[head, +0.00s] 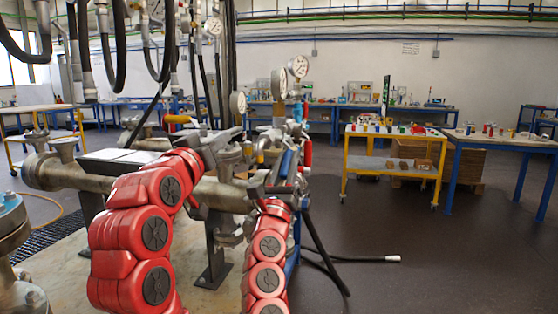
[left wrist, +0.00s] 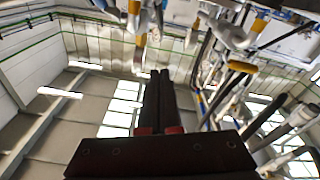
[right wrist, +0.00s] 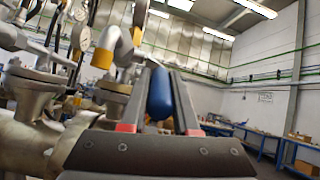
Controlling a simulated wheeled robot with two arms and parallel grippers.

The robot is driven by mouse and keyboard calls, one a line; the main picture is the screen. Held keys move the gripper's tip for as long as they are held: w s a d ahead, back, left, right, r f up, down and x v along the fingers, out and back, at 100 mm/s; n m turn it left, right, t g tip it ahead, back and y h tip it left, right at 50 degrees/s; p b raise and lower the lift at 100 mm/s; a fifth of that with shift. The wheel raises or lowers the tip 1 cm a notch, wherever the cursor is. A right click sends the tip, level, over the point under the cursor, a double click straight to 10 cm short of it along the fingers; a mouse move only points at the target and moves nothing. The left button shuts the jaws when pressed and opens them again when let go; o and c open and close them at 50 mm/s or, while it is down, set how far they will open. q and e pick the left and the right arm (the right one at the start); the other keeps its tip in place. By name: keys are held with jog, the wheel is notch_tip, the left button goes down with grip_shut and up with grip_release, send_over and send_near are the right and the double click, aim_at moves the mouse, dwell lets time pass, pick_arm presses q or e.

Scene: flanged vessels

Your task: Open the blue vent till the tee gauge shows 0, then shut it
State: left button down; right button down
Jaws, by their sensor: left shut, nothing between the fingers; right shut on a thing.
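The blue vent handle (right wrist: 159,95) stands between the fingers of my right gripper (right wrist: 160,100) in the right wrist view, and the gripper is shut on it. In the head view my right gripper (head: 283,188) is at the piping, right of the thick flanged pipe. Round white gauges (head: 299,66) (head: 279,83) rise above this piping, and another gauge (head: 238,103) is to their left. I cannot tell which is the tee gauge, and the dials are too small to read. My left gripper (head: 224,140) is shut and empty; its closed fingers (left wrist: 158,95) point up in the left wrist view.
A yellow-handled valve (head: 178,119) sits left of my left gripper. A red handle (head: 307,155) hangs close right of my right gripper. Black hoses hang overhead, and one hose (head: 350,258) lies on the floor. A yellow cart (head: 392,168) stands at right, with open floor before it.

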pick_arm(q)
jog(key=s+d+m+g+h, duration=0.2)
jog(key=s+d+m+g, duration=0.15)
jog(key=s+d, duration=0.3)
pick_arm(e)
jog(key=shift+f, duration=0.15)
pick_arm(q)
send_near(286, 158)
jog(key=w+d+r, duration=0.1)
jog(key=w+r, duration=0.2)
pick_arm(e)
jog(key=shift+a, duration=0.1)
pick_arm(q)
jog(key=f, duration=0.1)
jog(key=w+d+f, duration=0.1)
jog(key=w+f, duration=0.1)
jog(key=shift+d+g, duration=0.25)
jog(key=shift+d, duration=0.05)
jog(key=shift+w+d+f, duration=0.1)
jog(key=shift+f, duration=0.1)
